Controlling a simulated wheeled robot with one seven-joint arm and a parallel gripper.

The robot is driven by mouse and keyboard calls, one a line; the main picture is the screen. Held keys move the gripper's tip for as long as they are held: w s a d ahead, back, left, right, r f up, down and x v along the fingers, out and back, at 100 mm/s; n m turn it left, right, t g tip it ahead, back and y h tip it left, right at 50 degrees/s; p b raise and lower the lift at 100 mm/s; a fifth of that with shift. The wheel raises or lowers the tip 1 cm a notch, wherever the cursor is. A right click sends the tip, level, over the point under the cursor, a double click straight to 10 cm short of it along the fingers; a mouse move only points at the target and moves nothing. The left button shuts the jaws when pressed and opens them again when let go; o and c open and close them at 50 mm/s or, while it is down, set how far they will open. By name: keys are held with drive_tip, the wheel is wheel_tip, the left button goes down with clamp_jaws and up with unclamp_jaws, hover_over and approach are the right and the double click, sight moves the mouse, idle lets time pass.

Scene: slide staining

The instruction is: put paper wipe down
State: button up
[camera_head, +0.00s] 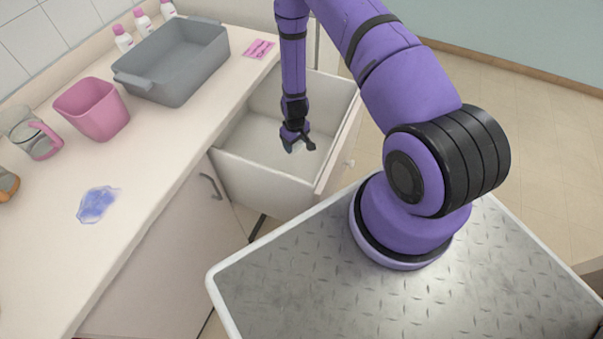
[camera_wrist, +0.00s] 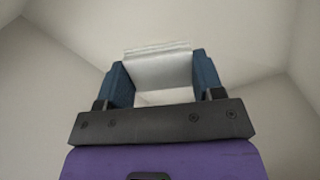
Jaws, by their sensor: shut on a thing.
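My gripper (camera_head: 295,143) reaches down into an open white drawer (camera_head: 240,184) below the counter. In the wrist view my gripper (camera_wrist: 163,82) is shut on a white folded paper wipe (camera_wrist: 158,68), which sits between its two blue fingers. In the head view only a small pale bit of the wipe (camera_head: 298,147) shows at the fingertips. The drawer's pale inside (camera_wrist: 50,90) surrounds the gripper in the wrist view. I cannot tell whether the wipe touches the drawer floor.
On the counter (camera_head: 150,165) stand a grey basin (camera_head: 180,70), a pink bin (camera_head: 93,108), a glass jug with a pink handle (camera_head: 35,135) and several small bottles (camera_head: 143,22). A pink packet (camera_head: 258,48) lies at the far end.

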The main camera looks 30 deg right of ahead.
hover_over(301, 173)
wheel_tip(301, 173, down, 5)
wheel_tip(301, 173, down, 5)
drive_tip(key=shift+s+d+r, duration=0.1)
drive_tip(key=shift+f, duration=2.4)
drive_tip(key=shift+f, duration=0.1)
drive_tip(key=o, duration=0.9)
wheel_tip(301, 173, up, 12)
